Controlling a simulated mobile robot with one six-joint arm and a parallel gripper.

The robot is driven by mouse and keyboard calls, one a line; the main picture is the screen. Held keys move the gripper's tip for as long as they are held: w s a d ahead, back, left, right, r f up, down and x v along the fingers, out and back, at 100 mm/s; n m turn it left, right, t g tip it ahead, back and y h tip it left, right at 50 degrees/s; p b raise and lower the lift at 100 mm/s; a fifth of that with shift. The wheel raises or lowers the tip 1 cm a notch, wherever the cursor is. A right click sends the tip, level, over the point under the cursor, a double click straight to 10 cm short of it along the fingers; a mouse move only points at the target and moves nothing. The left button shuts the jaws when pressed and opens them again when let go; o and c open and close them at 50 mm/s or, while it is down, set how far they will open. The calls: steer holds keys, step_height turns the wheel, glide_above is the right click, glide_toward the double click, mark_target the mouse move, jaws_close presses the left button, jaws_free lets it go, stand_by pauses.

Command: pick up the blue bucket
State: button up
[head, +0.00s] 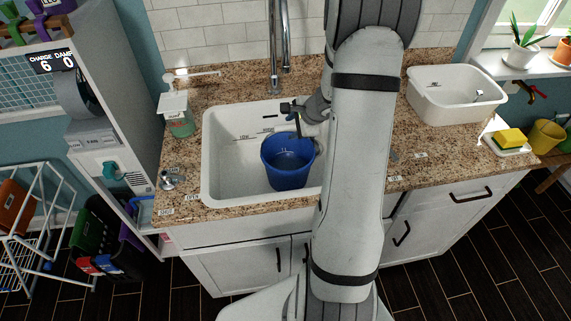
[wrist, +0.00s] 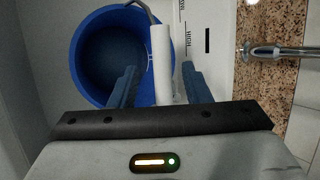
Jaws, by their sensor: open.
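The blue bucket (head: 286,168) stands upright in the white sink (head: 229,180), toward the right of the part I see in the head view. In the wrist view the bucket (wrist: 90,62) is seen from above, with its round rim and a wire handle with a white grip (wrist: 162,65). My gripper (wrist: 160,85) is open, its two fingers apart on either side of the lower part of the white grip in the picture. I cannot tell whether the fingers touch it. In the head view my gripper (head: 291,118) is over the bucket's back rim; my arm hides the sink's right side.
A faucet (head: 275,60) rises behind the sink and also shows in the wrist view (wrist: 280,51). A soap dispenser (head: 178,116) stands left of the sink. A white basin (head: 455,98) and a yellow sponge (head: 510,138) on a dish are at right. The sink's left part is clear.

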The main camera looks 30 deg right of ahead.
steer(key=x, duration=0.4)
steer(key=shift+w+a+p, duration=0.2)
steer(key=shift+w+p, duration=0.15)
steer(key=shift+c, duration=0.4)
jaws_close()
steer(key=shift+r, duration=0.15)
stand_by(0.5)
